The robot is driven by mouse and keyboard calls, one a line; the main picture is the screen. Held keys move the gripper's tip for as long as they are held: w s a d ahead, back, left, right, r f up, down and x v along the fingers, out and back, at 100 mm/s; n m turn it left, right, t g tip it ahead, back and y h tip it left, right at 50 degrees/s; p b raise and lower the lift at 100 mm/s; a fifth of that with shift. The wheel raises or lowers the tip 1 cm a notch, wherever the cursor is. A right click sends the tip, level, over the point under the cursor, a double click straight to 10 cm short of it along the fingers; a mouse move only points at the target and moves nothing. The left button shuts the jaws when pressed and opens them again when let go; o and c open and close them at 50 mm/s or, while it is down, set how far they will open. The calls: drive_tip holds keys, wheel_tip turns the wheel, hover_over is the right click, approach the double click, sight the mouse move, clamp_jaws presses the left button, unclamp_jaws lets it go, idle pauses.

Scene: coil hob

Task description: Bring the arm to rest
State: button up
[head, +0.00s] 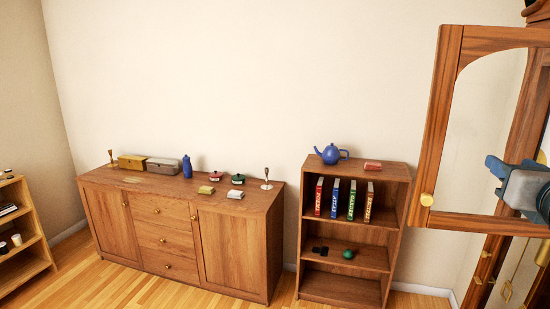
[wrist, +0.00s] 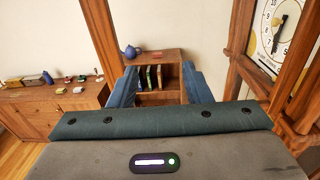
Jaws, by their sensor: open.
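My gripper (head: 497,167) shows at the right edge of the head view, with blue fingers and a grey body. It is held in the air, level, and overlaps the glazed opening of a wooden door in the picture. In the wrist view my gripper (wrist: 160,84) has its two blue fingers wide apart with nothing between them. The bookcase shows in the gap, well beyond the fingertips. Most of my arm is out of the head view.
The open wooden door (head: 446,130) with a brass knob and the tall clock (wrist: 283,35) stand close by on the right. A bookcase (head: 345,287) with a blue teapot (head: 331,154) and a sideboard (head: 232,250) bearing small boxes stand along the wall. Floor is clear before them.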

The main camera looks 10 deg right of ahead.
drive_tip(key=w+a+f+m+g+b, duration=0.1)
drive_tip(key=w+a+f+m+g, duration=0.3)
drive_tip(key=f+m, duration=0.5)
drive_tip(key=w+a+f+m+g+b, duration=0.1)
drive_tip(key=w+a+f+m, duration=0.4)
drive_tip(key=m, duration=0.6)
drive_tip(key=s+a+f+m+g+y, duration=0.3)
drive_tip(key=s+a+f+m, duration=0.1)
drive_tip(key=a+f, duration=0.5)
drive_tip(key=s+a+f+m+g+y+b, duration=0.1)
drive_tip(key=s+a+f+m+g+y, duration=0.3)
drive_tip(key=a+f, duration=0.6)
drive_tip(key=s+a+m, duration=0.1)
drive_tip(key=a+m, duration=0.1)
drive_tip(key=shift+a+f+m+g+y, duration=0.15)
drive_tip(key=shift+a+m+g+y, duration=0.15)
drive_tip(key=shift+a+m, duration=0.1)
drive_tip(key=shift+s, duration=0.1)
drive_tip(key=shift+d, duration=0.1)
drive_tip(key=shift+c, duration=0.8)
